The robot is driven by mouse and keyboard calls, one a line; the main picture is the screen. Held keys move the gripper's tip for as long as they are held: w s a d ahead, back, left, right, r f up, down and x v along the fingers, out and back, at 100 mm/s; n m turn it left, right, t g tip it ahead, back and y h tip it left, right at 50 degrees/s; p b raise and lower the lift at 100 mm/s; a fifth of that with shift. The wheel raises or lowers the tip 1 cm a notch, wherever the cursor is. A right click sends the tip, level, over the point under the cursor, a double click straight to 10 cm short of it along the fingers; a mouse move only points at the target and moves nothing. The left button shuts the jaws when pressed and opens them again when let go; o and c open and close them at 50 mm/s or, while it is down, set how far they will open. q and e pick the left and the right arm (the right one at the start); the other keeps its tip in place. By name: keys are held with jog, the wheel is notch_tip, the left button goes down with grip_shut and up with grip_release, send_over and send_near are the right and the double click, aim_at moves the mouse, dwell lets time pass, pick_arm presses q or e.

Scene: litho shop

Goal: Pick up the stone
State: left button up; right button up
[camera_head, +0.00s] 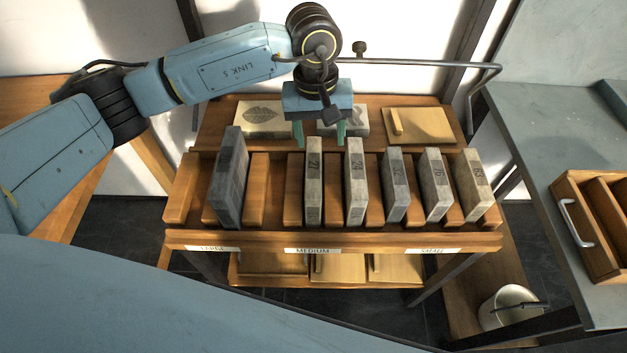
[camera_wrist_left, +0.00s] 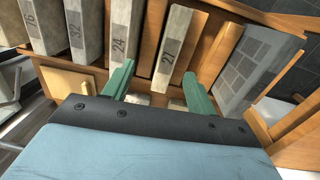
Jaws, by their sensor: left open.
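Several grey stones stand upright in a wooden rack (camera_head: 335,238) labelled LARGE, MEDIUM and SMALL. A large dark stone (camera_head: 228,178) is at the left. Stone 27 (camera_head: 313,190) and stone 24 (camera_head: 355,185) stand in the medium section. Smaller stones (camera_head: 396,188) are to the right. My left gripper (camera_head: 320,133) is open and empty at the rack's back edge, above stones 27 and 24. In the left wrist view its green fingers (camera_wrist_left: 157,82) point toward stone 27 (camera_wrist_left: 177,50), with stone 24 (camera_wrist_left: 124,38) beside it. The fingers appear apart from both stones. My right gripper is not seen.
Behind the rack lie a flat leaf-printed stone (camera_head: 262,119), another flat stone (camera_head: 350,121) and a wooden board (camera_head: 420,126). A bench (camera_head: 545,130) with a wooden box (camera_head: 588,232) is at the right. A bucket (camera_head: 508,307) stands low right.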

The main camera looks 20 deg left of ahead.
aim_at(314, 164)
pick_arm(q)
jog(key=shift+w+a+f+y, duration=0.15)
jog(key=shift+a+f+y, duration=0.1)
jog(key=shift+a, duration=0.2)
jog(key=shift+w+a+f+y, duration=0.15)
jog(key=shift+a+f, duration=0.05)
jog(key=shift+a, duration=0.2)
notch_tip(314, 164, down, 6)
jog(key=shift+d, duration=0.1)
jog(key=shift+d+f, duration=0.1)
jog(key=shift+f, duration=2.95)
jog(key=shift+c, duration=0.3)
grip_shut()
jog(key=shift+w+r, duration=0.15)
jog(key=shift+r, duration=0.15)
